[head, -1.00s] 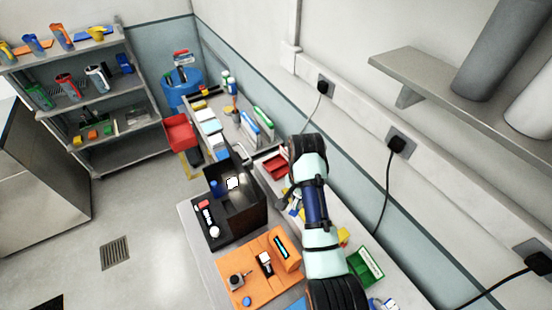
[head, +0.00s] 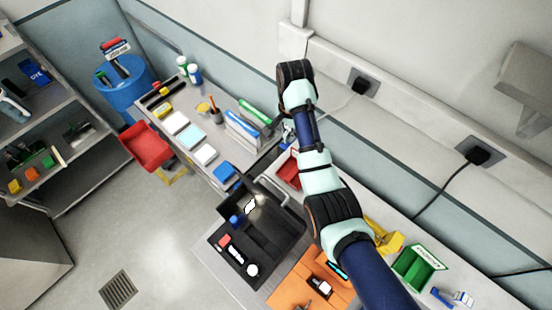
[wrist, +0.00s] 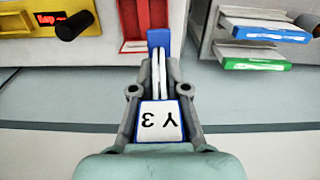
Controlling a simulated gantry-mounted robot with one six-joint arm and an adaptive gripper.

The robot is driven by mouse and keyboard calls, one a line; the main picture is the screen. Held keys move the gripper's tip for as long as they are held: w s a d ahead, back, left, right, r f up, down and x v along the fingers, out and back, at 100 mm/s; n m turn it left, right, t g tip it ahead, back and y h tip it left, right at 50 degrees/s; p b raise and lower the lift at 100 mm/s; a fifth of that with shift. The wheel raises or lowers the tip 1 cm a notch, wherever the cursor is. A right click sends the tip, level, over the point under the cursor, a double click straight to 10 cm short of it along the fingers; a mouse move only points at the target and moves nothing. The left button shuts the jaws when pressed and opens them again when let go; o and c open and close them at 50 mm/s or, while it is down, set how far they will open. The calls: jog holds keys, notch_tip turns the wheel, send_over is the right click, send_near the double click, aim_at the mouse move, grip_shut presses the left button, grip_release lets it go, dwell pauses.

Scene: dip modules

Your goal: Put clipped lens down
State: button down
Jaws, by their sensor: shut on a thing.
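My gripper (wrist: 160,80) is shut on the clipped lens in the wrist view. The lens shows as a white label tab (wrist: 159,119) with a blue edge, marked "Y 3" upside down, between the fingers. Thin white plates and a blue piece stick out beyond the fingertips. The held lens is over the gap along the wall, with bench items beyond it.
A red tray (head: 289,170) lies beside my arm, near an open black box (head: 290,222). Blue and green flat items (wrist: 262,64) stand in a holder at right in the wrist view. Wall sockets (head: 363,84) line the wall.

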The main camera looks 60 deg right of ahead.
jog(key=shift+s+f+b, duration=0.2)
jog(key=shift+f+b, duration=0.1)
jog(key=shift+f, duration=0.05)
notch_tip(320, 180, down, 15)
jog(key=b, duration=0.4)
jog(key=shift+r, duration=0.1)
jog(key=shift+f+b, duration=0.35)
jog(key=shift+f, duration=1.95)
jog(key=shift+f, duration=0.15)
jog(key=c, duration=1.2)
grip_release()
